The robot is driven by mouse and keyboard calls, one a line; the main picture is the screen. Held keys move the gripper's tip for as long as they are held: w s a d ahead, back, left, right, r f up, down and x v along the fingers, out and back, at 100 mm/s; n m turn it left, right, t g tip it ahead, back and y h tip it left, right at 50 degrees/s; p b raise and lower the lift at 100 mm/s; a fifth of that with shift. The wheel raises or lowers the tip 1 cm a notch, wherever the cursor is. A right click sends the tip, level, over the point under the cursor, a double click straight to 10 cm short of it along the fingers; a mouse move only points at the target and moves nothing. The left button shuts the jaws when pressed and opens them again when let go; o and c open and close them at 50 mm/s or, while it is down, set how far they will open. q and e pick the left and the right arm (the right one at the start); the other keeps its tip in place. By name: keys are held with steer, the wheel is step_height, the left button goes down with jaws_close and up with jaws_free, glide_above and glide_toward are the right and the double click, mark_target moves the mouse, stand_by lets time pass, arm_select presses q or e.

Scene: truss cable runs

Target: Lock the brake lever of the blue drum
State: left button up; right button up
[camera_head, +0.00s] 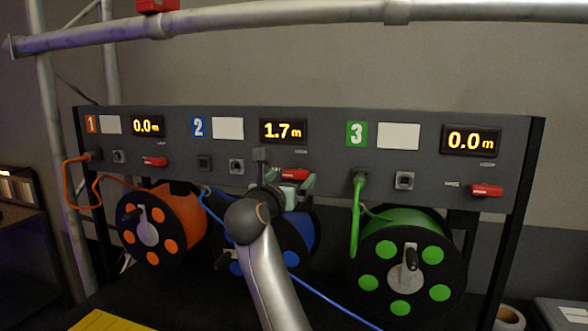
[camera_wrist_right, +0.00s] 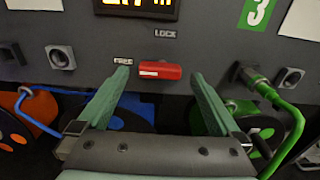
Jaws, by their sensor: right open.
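The blue drum (camera_head: 301,232) sits below panel section 2, partly hidden behind my right arm. Its brake lever (camera_head: 295,174) is a red handle on the panel under the 1.7 m display. In the right wrist view the red lever (camera_wrist_right: 160,71) lies level, below the LOCK label and right of the FREE label. My right gripper (camera_head: 290,187) is open at the panel. In the wrist view its two green fingers (camera_wrist_right: 160,76) stand left and right of the lever, with gaps on both sides. My left gripper is not in view.
The orange drum (camera_head: 163,226) and green drum (camera_head: 407,262) flank the blue one, with their own red levers (camera_head: 154,161) (camera_head: 487,190). A blue cable (camera_head: 330,300) runs down to the front right. A green cable (camera_head: 355,225) hangs right of my gripper. A truss tube (camera_head: 280,17) crosses above.

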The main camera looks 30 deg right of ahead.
mark_target(295, 174)
steer(key=shift+p+x, duration=0.3)
steer(key=shift+x, duration=1.3)
steer(key=c, duration=1.3)
